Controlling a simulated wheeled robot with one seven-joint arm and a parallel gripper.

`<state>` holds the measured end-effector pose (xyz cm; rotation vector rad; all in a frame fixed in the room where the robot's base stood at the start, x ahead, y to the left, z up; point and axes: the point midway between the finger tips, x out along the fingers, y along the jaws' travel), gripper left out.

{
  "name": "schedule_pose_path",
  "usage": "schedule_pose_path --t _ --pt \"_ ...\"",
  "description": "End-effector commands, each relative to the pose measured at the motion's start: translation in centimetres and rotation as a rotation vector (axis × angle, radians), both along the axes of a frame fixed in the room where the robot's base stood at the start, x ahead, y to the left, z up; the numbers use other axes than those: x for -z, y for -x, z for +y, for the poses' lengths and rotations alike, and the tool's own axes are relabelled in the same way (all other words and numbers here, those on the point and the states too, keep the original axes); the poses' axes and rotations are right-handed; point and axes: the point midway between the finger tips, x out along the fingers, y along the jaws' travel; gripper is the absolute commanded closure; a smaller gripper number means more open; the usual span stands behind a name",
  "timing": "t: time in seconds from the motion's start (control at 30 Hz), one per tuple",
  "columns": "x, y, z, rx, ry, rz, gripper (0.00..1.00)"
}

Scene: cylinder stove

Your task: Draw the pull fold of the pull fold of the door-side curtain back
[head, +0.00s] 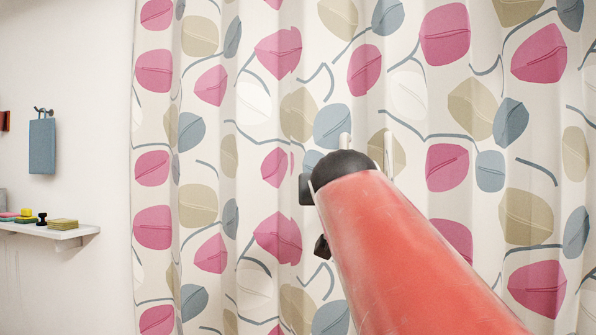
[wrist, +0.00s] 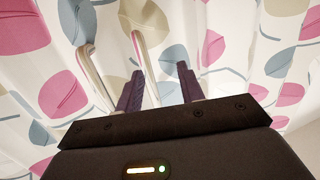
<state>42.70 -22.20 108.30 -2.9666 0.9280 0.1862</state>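The patterned curtain (head: 215,130) fills most of the head view, white with pink, beige and blue leaf shapes. In the wrist view, two narrow pale upright folds stand out from it: one fold (wrist: 147,68) lies between my fingers, the other fold (wrist: 92,70) lies left of the left finger. I cannot tell which is on the door side. My gripper (wrist: 158,85) is open, its two dark purple fingers apart on either side of the first fold. A gap shows between that fold and the right finger; contact with the left finger is unclear. My arm hides the gripper's fingers in the head view.
At the left, a blue towel (head: 42,146) hangs from a wall hook. Below it, a white shelf (head: 75,236) holds sponges (head: 62,224) and small items. The white wall (head: 80,60) left of the curtain is otherwise mostly bare.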

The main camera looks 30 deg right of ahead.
Motion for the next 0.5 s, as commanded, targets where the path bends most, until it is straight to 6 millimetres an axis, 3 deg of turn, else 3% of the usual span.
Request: schedule_pose_path --t 0.1,0.2,0.5 --pt "-3.5 0.3 -2.0 0.049 0.048 -0.076 0.62" --pt "-4.8 0.2 -2.8 0.063 0.064 -0.101 0.62" --pt "-5.0 -3.3 -5.6 0.063 0.064 -0.103 0.62"
